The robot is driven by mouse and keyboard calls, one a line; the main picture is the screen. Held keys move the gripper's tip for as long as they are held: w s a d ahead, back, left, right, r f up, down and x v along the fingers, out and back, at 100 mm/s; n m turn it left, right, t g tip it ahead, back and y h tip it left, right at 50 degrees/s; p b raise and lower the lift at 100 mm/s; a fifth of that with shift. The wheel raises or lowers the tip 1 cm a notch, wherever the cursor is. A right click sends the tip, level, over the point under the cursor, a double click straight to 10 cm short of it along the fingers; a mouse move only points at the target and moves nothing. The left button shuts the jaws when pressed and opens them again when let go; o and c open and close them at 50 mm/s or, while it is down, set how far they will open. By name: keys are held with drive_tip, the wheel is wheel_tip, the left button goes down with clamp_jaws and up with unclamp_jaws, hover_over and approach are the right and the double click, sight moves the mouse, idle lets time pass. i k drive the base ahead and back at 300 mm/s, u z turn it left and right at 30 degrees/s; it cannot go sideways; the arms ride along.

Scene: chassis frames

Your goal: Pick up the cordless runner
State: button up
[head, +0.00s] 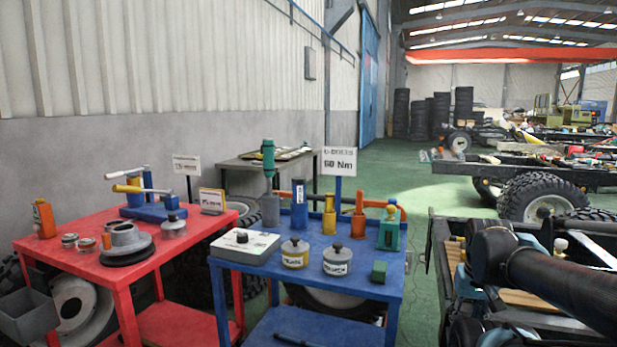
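No label in view names the cordless runner, and I cannot tell for sure which tool it is. One candidate is an upright green and grey tool (269,183) at the back left of the blue table (300,335). Another is a teal tool (389,236) with orange parts at the table's right edge, upright beside an orange handle. Both stand free, with nothing holding them. My black arm crosses the lower right of the head view, over a chassis frame and apart from the blue table. My gripper cannot be made out.
A red table (75,262) stands left. Green floor (425,185) is open behind.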

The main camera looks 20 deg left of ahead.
sight(268, 144)
drive_tip(key=z, duration=1.75)
drive_tip(key=k, duration=2.2)
drive_tip(key=u, duration=2)
drive_tip(key=i, duration=0.85)
drive_tip(key=u, duration=0.05)
